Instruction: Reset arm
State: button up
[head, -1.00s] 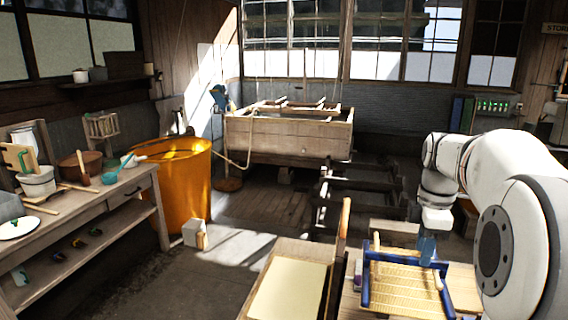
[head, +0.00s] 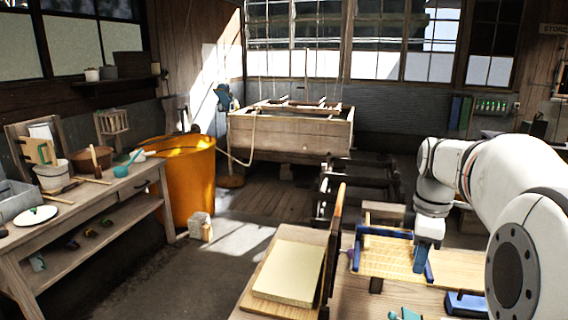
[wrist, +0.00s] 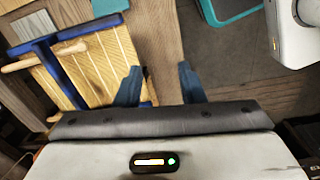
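My gripper (head: 428,256) is at the right in the head view, pointing down over the right side of the mould. The mould (head: 385,258) has blue rails and a tan slatted screen. In the wrist view the mould (wrist: 85,68) lies to the left, and one finger overlaps its right edge. I cannot tell whether they touch. In the wrist view my gripper's (wrist: 158,82) two blue fingers are spread apart, with nothing held between them.
A wooden bench (head: 345,300) stands in front, with a pale stack (head: 290,272) on a board at its left. A teal item (head: 405,313) and a blue item (head: 466,303) are at the near edge. An orange barrel (head: 187,185) and side table (head: 100,205) stand left.

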jog(key=s+a+f+m+t, duration=0.1)
jog(key=s+a+f+m, duration=0.3)
jog(key=s+a+m, duration=0.2)
jog(key=s+a+f+m+t, duration=0.1)
jog(key=s+a+f+m, duration=0.2)
jog(key=s+a+m, duration=0.3)
jog(key=s+m, duration=0.1)
jog(key=s, duration=0.3)
jog(key=shift+s+a+f+t, duration=0.25)
jog(key=shift+s+f+t, duration=0.1)
jog(key=shift+t, duration=0.05)
